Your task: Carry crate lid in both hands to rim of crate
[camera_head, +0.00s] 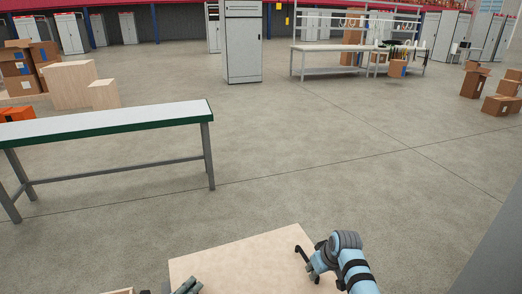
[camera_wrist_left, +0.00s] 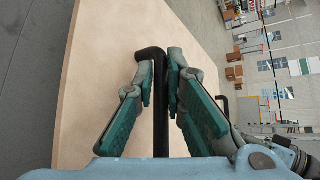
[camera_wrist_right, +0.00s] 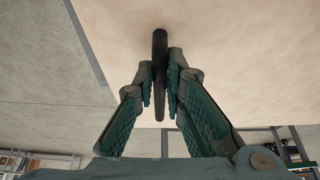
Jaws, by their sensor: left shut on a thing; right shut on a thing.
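The crate lid (camera_head: 240,262) is a flat light-wood panel low in front of me in the head view, cut off by the bottom edge. My left gripper (camera_head: 187,286) is at its left part; in the left wrist view its fingers (camera_wrist_left: 161,85) are shut on a black handle (camera_wrist_left: 160,125) of the lid. My right gripper (camera_head: 307,262) is at its right end; in the right wrist view its fingers (camera_wrist_right: 160,85) are shut on another black handle (camera_wrist_right: 160,50). A thin light-wood strip (camera_head: 120,291) shows left of the lid; I cannot tell if it is the crate's rim.
A white-topped bench with a green edge (camera_head: 110,122) stands at left. Wooden boxes (camera_head: 72,84) and cardboard boxes (camera_head: 18,68) are behind it. A grey cabinet (camera_head: 243,45) and a workbench (camera_head: 330,50) stand farther back. The floor ahead is clear. A grey surface (camera_head: 490,240) fills the right edge.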

